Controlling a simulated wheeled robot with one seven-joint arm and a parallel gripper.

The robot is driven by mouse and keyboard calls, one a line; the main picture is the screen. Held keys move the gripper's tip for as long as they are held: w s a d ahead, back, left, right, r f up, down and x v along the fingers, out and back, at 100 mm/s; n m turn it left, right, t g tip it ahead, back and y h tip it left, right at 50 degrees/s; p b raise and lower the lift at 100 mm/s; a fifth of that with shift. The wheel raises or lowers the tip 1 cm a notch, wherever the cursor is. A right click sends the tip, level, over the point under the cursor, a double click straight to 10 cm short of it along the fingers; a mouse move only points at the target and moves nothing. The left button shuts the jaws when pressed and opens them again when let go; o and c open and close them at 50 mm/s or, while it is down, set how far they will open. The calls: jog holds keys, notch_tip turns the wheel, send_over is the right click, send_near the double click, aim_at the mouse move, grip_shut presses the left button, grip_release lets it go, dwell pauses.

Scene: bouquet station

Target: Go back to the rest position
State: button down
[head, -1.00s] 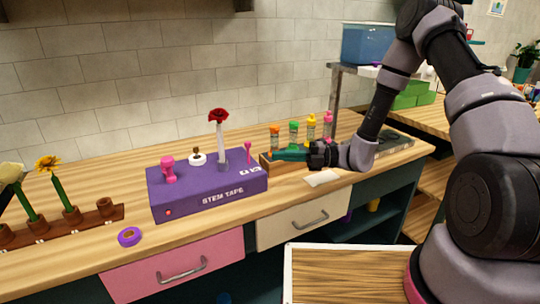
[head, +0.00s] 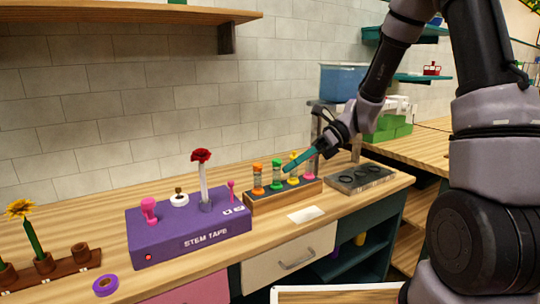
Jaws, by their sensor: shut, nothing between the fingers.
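My gripper (head: 299,160) has teal fingers, shut and empty. In the head view it hangs above the wooden rack (head: 281,194), tilted down to the left, its tips near the tops of the colored vials. The rack holds an orange vial (head: 258,179), a green vial (head: 277,175), a yellow-topped vial (head: 294,170), partly hidden by the gripper, and a pink vial (head: 309,166).
A purple tape ring (head: 105,285), a white card (head: 306,214) and a dark metal plate (head: 360,179) lie on the counter. A wooden shelf (head: 130,15) is at upper left.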

jog(key=s+d+r+n+t+h, duration=0.4)
jog(key=s+d+r+n+t, duration=0.1)
jog(key=d+r+n, duration=0.3)
jog(key=s+d+r+n+t+h, duration=0.4)
jog(key=d+r+n, duration=0.4)
jog(key=d+r, duration=0.2)
jog(key=shift+s+d+n+t+h, duration=0.4)
jog(key=shift+d+t+h, duration=0.25)
jog(key=shift+t, duration=0.55)
